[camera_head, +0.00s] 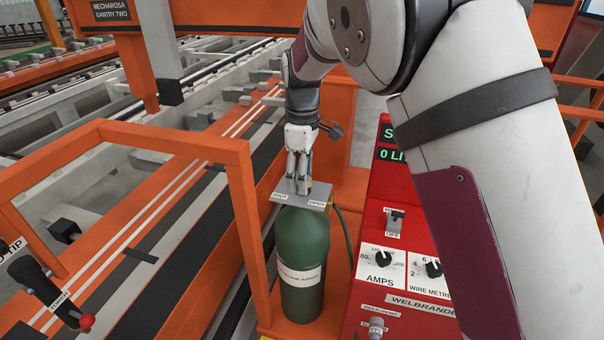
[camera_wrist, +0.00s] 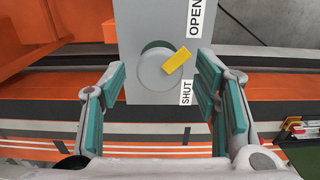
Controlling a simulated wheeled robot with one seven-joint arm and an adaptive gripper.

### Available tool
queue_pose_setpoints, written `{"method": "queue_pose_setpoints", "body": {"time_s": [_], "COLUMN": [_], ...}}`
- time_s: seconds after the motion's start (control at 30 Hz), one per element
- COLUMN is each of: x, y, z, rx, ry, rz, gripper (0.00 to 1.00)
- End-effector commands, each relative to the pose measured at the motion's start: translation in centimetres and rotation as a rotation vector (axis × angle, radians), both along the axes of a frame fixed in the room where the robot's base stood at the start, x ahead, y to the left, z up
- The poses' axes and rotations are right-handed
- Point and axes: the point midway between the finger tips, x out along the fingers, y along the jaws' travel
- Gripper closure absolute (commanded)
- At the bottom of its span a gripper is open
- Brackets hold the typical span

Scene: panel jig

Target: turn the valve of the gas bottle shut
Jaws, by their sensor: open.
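The green gas bottle (camera_head: 302,245) stands upright in the head view, with a grey plate (camera_head: 318,206) on top lettered SHUT at left and OPEN at right. In the wrist view the valve (camera_wrist: 152,72) is a round grey knob on the plate (camera_wrist: 140,25). Its yellow pointer (camera_wrist: 177,61) points up and right, between the OPEN (camera_wrist: 196,18) and SHUT (camera_wrist: 187,91) labels. My gripper (camera_head: 299,188) is directly above the plate, pointing down. In the wrist view its open fingers (camera_wrist: 163,84) stand on either side of the knob, with gaps visible. In the head view the fingers mostly hide the knob.
A red welder panel (camera_head: 395,285) with knobs and a switch stands close to the right of the bottle. An orange frame (camera_head: 240,190) rises close on its left. A green hose (camera_head: 349,235) runs by the bottle's right side. A lever (camera_head: 45,285) is at far left.

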Motion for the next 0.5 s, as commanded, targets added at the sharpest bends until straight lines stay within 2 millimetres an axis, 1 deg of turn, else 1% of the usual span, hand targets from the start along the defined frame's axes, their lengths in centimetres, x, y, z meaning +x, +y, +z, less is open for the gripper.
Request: {"method": "queue_pose_setpoints", "body": {"time_s": [0.1,0.33,0.37,0.4,0.47,0.5], "x": [0.0,0.03,0.04,0.03,0.03,0.03], "y": [0.0,0.0,-0.01,-0.01,-0.01,-0.01], "z": [-0.36,-0.39,-0.39,-0.38,-0.37,-0.37], "rx": [0.0,0.0,0.0,0.0,0.0,0.0], "ry": [-0.001,-0.001,-0.001,-0.001,-0.001,-0.001], "rz": [0.0,0.0,0.0,0.0,0.0,0.0], "gripper": [0.44,0.44,0.51,0.6,0.73,0.82]}}
